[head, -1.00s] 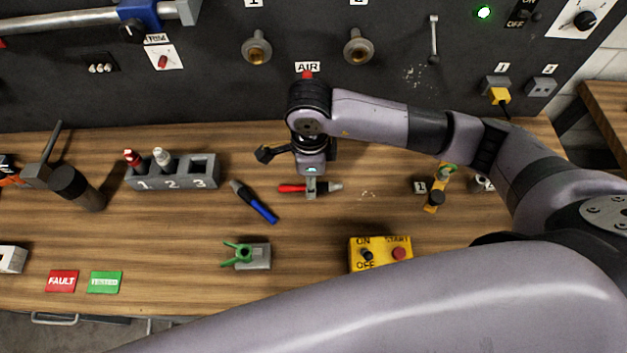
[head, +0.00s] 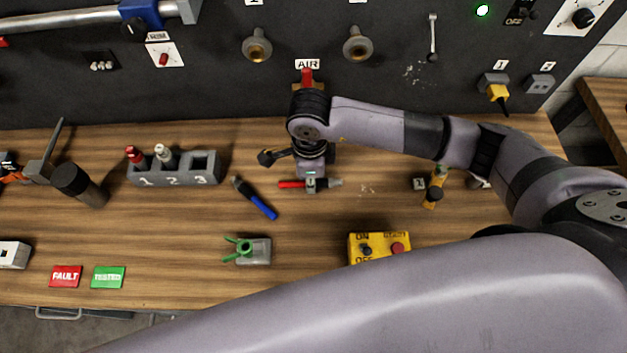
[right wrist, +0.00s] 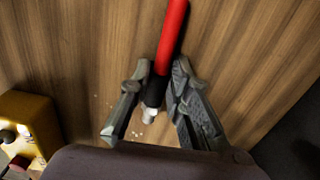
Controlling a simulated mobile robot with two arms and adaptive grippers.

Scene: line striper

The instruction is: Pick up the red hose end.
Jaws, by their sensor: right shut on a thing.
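The red hose end (head: 291,184) lies crosswise under my right gripper (head: 310,184) in the head view, with its red part to the left and a grey tip to the right. In the right wrist view the red hose end (right wrist: 172,38) runs between the two fingers of my right gripper (right wrist: 163,80). The fingers are shut on it near its black collar, and the silver tip points towards the palm side. I cannot tell whether it touches the table. My left gripper is not in view.
A blue-and-black hose end (head: 256,200) lies just left of my right gripper. A grey numbered holder (head: 175,175) stands further left. The dark panel (head: 200,95) rises behind.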

